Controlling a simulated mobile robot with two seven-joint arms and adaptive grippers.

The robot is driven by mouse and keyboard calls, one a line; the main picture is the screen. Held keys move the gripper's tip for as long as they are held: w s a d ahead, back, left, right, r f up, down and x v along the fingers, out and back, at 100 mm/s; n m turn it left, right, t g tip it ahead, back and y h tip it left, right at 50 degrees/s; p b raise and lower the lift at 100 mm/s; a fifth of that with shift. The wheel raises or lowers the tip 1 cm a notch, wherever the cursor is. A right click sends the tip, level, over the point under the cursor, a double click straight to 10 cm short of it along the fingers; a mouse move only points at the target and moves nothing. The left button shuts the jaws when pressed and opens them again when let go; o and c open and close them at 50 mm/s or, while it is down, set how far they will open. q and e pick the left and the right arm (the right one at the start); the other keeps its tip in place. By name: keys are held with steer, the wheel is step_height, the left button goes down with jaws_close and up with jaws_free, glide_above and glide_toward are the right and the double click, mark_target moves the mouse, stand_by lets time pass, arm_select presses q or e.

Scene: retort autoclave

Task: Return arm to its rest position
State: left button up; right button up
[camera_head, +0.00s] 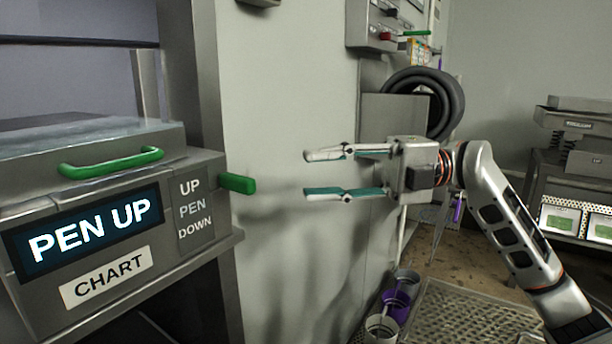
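My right gripper (308,174) is open and empty, its two fingers apart and pointing left in front of the pale wall. Its arm (510,225) comes in from the lower right, bent at the elbow. To the left of the fingertips, with a gap between, is the green pen lever (238,183) on the side of the chart recorder (190,255). The recorder's display (85,233) reads "PEN UP". The lever sticks out near the "UP" label. My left gripper is not in view.
A green handle (112,162) sits on the recorder's lid. Behind my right arm are a coiled dark hose (447,100) and a wall panel (372,25). A shelf unit (575,180) stands at the right.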

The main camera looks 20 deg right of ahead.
stand_by(0.4)
steer(key=w+f+m+t+h, duration=0.25)
steer(key=f+m, duration=0.35)
steer(key=f, duration=0.6)
steer(key=w+f+m+t+h, duration=0.2)
steer(key=w+f+m, duration=0.3)
steer(key=f, duration=0.7)
steer(key=w+f+m+t+h, duration=0.25)
steer(key=f+m, duration=0.45)
steer(key=f, duration=0.5)
steer(key=s+f+m+h, duration=0.3)
steer(key=f+m, duration=0.1)
steer(key=f, duration=0.6)
steer(key=s+a+f+m+h+p, duration=0.1)
steer(key=s+f+m+h, duration=0.4)
steer(key=s+f, duration=1.3)
steer(key=s+a+m, duration=0.1)
steer(key=s+m, duration=0.1)
steer(key=s, duration=0.1)
steer(key=shift+s+f, duration=0.2)
steer(key=shift+s, duration=0.1)
